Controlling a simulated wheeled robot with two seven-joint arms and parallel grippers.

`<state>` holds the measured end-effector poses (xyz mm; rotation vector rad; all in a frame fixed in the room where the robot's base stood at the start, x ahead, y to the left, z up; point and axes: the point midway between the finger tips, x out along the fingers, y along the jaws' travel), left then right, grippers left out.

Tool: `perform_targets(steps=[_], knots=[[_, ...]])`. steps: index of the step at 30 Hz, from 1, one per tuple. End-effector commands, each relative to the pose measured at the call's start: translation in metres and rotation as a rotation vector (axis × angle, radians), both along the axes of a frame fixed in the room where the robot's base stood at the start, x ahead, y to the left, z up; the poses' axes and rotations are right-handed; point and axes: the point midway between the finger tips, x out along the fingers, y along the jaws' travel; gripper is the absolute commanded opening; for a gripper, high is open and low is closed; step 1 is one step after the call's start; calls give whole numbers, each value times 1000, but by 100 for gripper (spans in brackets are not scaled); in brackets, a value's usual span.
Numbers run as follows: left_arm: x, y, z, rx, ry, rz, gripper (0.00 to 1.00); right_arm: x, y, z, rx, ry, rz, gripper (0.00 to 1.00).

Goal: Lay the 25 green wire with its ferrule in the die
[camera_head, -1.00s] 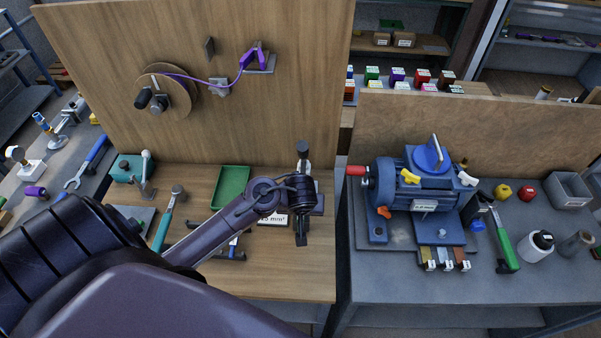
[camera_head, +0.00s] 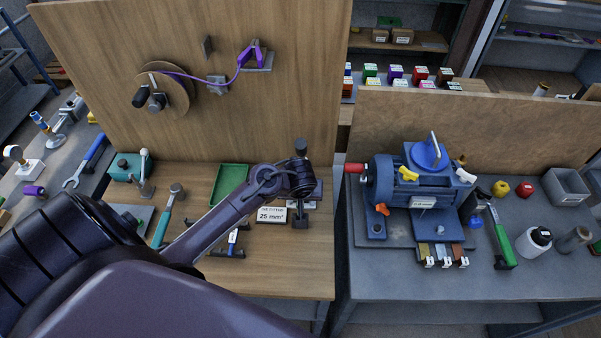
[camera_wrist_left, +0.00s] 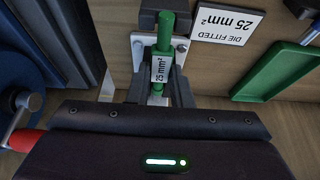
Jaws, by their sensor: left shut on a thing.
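The green wire (camera_wrist_left: 165,35), with a white 25 mm² tag, is held between the two dark fingers of my left gripper (camera_wrist_left: 160,78) in the left wrist view. Its upper end overlaps a dark block (camera_wrist_left: 150,8) at the top edge; I cannot tell whether they touch. No ferrule can be made out, and the die itself cannot be told apart. In the head view my left wrist (camera_head: 298,180) is over a bench fixture (camera_head: 313,190) and hides most of it and the wire. My right gripper is not in view.
A "die fitted 25 mm²" sign (camera_head: 272,215) lies beside my left gripper, with a green tray (camera_head: 230,184) to its left. A wooden backboard (camera_head: 270,100) stands behind. A blue machine (camera_head: 415,190) with a red handle stands on the right bench.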

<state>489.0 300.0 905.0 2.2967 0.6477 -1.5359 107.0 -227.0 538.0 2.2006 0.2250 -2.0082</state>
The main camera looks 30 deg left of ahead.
Motion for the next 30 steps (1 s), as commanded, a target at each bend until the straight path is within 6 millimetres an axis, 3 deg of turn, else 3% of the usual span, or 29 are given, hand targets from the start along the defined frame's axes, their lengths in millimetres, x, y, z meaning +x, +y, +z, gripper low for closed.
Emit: perform_targets(steps=[26, 27, 30], knots=[[0, 0, -18, 1, 0, 0, 0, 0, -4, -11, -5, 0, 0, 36], [0, 0, -17, 0, 0, 0, 22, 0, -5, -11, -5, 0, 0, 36], [0, 0, -17, 0, 0, 0, 35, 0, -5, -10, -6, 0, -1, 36]])
